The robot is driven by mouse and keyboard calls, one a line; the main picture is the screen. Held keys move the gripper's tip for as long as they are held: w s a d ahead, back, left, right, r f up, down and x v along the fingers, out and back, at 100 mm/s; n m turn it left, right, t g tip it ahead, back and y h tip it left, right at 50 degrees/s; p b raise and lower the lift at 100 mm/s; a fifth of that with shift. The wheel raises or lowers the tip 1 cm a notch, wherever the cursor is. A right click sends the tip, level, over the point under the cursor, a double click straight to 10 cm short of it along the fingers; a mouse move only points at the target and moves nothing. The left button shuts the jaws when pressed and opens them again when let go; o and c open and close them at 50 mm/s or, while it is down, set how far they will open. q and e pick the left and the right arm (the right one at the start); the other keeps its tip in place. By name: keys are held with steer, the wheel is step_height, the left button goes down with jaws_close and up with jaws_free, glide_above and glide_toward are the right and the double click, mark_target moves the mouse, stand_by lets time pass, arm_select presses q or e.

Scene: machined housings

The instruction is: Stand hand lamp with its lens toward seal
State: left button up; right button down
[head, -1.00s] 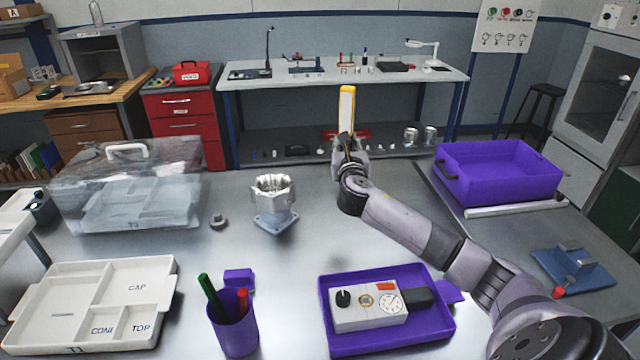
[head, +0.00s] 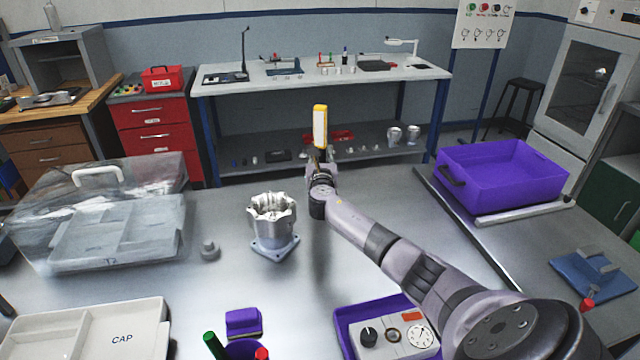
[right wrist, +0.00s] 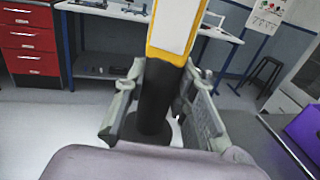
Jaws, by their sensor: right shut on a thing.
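The hand lamp (head: 320,127) has a yellow body with a pale face and a dark handle. My right gripper (head: 319,165) is shut on its dark handle (right wrist: 158,95) and holds it upright above the table, to the right of the metal housing. The pale face is turned toward the cameras; I cannot tell if it is the lens. The housing (head: 275,240) stands upright on its flanged base, its scalloped top open. I cannot make out a seal on it. My left gripper is not in view.
A clear lidded case (head: 100,215) and a small grey knob-like part (head: 209,250) are left of the housing. A purple bin (head: 500,185) stands at right. A purple tray with a dial box (head: 393,338) is in front. Bare table lies around the housing.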

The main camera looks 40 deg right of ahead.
step_height(320, 180, down, 5)
steer(key=shift+r+b, duration=0.1)
steer(key=shift+b, duration=0.45)
step_height(320, 180, down, 4)
steer(key=shift+w+r+b, duration=0.1)
steer(key=shift+r+b, duration=0.1)
steer(key=shift+b, duration=0.4)
steer(key=shift+f, duration=0.25)
steer(key=c, duration=1.7)
jaws_free()
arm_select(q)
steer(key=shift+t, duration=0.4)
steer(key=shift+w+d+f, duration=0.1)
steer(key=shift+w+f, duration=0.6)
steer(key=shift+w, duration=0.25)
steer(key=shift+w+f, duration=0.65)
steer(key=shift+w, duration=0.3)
arm_select(e)
steer(key=o, duration=0.4)
